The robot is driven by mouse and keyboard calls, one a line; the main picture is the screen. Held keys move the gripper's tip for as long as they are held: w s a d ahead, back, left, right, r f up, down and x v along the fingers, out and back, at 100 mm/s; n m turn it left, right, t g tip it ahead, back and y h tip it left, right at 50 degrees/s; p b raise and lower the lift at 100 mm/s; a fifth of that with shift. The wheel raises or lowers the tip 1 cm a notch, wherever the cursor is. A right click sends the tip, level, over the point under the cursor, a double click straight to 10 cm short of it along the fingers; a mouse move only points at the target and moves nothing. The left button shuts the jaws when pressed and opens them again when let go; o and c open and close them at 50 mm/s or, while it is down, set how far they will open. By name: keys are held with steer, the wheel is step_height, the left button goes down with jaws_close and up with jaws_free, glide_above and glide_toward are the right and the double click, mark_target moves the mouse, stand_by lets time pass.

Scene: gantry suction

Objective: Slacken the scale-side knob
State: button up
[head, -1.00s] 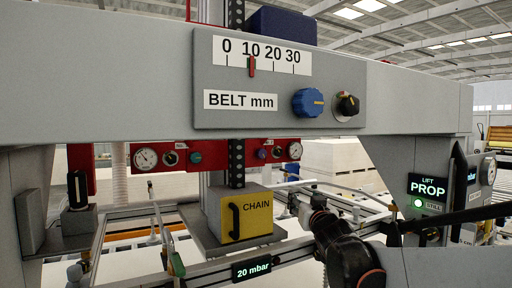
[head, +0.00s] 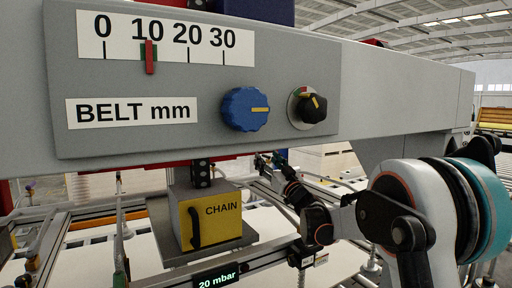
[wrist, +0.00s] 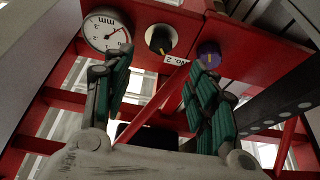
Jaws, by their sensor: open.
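The belt panel (head: 200,65) carries a white scale (head: 165,38) with its red pointer (head: 150,57) near 10. A blue knob (head: 245,109) sits below and right of the scale, its yellow mark pointing right. A smaller black knob (head: 312,107) is to its right, its yellow mark pointing up, with a green and red patch behind it. In the wrist view my gripper (wrist: 160,70) is open and empty, its green-padded fingers apart. It faces a red frame with a gauge (wrist: 106,30), a black knob (wrist: 160,38) labelled No. 2 and a purple knob (wrist: 208,54).
The grey gantry beam (head: 400,98) spans the head view. Below it are a yellow CHAIN box (head: 213,218), a 20 mbar display (head: 216,278) and metal rails. My arm fills the lower right. The space before the belt panel is clear.

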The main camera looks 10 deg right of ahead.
steer(key=x, duration=0.9)
steer(key=shift+w+r, duration=0.2)
steer(key=shift+w, duration=0.15)
steer(key=shift+a, duration=0.1)
steer(key=c, duration=1.1)
